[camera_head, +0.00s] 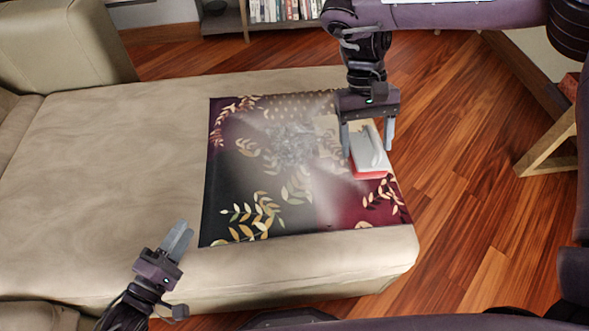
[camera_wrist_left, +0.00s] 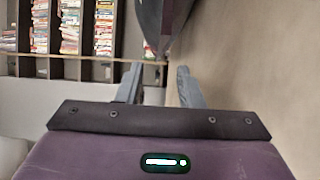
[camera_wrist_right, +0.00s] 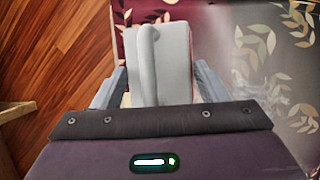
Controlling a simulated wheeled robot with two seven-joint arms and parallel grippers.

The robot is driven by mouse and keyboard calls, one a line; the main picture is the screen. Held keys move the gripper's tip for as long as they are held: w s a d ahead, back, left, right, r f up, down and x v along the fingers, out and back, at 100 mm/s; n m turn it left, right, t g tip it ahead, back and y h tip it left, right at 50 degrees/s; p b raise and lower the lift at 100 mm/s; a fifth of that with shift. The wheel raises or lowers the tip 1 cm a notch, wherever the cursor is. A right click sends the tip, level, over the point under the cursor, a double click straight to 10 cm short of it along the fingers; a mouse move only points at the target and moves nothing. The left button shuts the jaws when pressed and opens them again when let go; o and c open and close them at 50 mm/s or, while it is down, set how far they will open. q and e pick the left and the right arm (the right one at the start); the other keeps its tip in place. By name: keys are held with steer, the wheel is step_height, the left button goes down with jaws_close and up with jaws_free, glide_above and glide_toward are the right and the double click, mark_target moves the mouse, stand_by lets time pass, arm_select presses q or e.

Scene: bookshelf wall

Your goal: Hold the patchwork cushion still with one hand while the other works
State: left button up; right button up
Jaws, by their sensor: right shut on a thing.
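The patchwork cushion (camera_head: 262,200) lies flat on the beige seat, dark green to maroon with leaf patterns. A grey speckled patch (camera_head: 290,143) and pale hazy streaks show on it. My right gripper (camera_head: 367,140) is shut on a white block-like tool (camera_head: 368,160) with a raised handle and a red lower edge, at the cushion's right side. The tool also shows between the fingers in the right wrist view (camera_wrist_right: 172,65). My left gripper (camera_head: 180,236) is empty, its fingers apart with a small gap in the left wrist view (camera_wrist_left: 158,85). It is just left of the cushion's near-left corner, apparently not touching it.
The beige seat (camera_head: 110,150) has bare room left of the cushion. A sofa arm (camera_head: 70,45) rises at the back left. Wooden floor (camera_head: 455,140) lies to the right, with a wooden-legged piece of furniture (camera_head: 550,145). Bookshelves (camera_head: 285,12) stand at the back.

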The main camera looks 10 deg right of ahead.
arm_select(q)
steer(key=b+x, duration=0.2)
steer(key=x, duration=0.1)
steer(key=b+x, duration=0.2)
steer(key=x, duration=0.2)
steer(key=shift+w+f+b, duration=0.25)
steer(key=shift+b, duration=0.1)
arm_select(e)
step_height(320, 180, down, 6)
steer(key=shift+r, duration=0.2)
arm_select(q)
steer(key=shift+w+d+r+b, duration=0.2)
steer(key=shift+w+d+b, duration=0.2)
steer(key=shift+w, duration=0.3)
arm_select(e)
steer(key=shift+f, duration=0.35)
arm_select(q)
steer(key=shift+c, duration=0.4)
jaws_close()
